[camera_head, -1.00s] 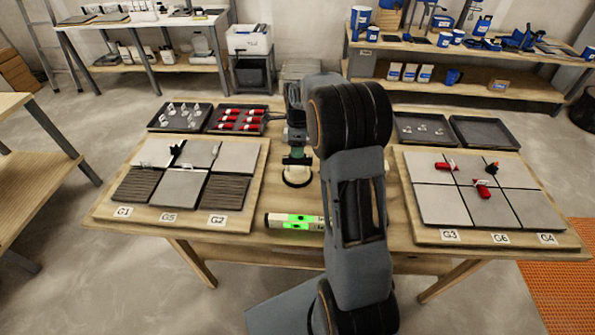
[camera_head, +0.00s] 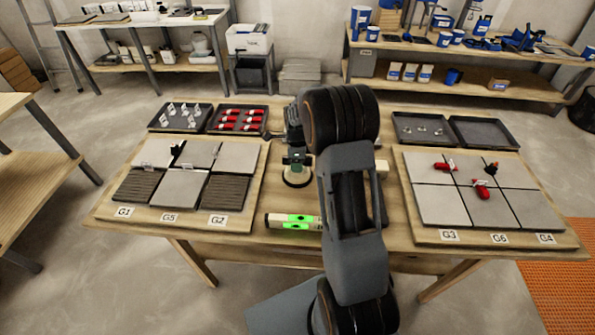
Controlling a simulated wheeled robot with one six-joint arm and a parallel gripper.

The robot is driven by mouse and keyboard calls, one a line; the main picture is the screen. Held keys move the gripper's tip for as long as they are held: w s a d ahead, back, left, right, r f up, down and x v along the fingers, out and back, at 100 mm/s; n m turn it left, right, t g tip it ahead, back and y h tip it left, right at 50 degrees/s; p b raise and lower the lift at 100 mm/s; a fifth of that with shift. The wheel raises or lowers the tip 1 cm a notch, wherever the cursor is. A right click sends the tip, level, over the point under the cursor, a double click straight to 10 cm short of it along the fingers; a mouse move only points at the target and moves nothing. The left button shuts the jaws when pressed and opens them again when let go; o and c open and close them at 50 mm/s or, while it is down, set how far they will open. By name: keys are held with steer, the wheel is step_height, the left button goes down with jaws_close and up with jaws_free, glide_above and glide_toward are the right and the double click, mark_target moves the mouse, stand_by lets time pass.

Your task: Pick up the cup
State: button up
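The suction cup (camera_head: 297,181) stands on the middle of the table, with a pale round base and a green upper part. It is just left of my arm's large links. My gripper (camera_head: 296,150) is directly above the cup, close to its green part. The fingertips are small and dark here, and I cannot tell whether they touch the cup or are open or shut.
A level with green vials (camera_head: 292,221) lies in front of the cup, partly behind my arm. Tile boards flank it left (camera_head: 150,215) and right (camera_head: 425,236). Trays (camera_head: 212,127) stand at the back. A pale block (camera_head: 382,168) shows right of my arm.

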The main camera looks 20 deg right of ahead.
jaws_close()
steer(key=shift+r, duration=0.1)
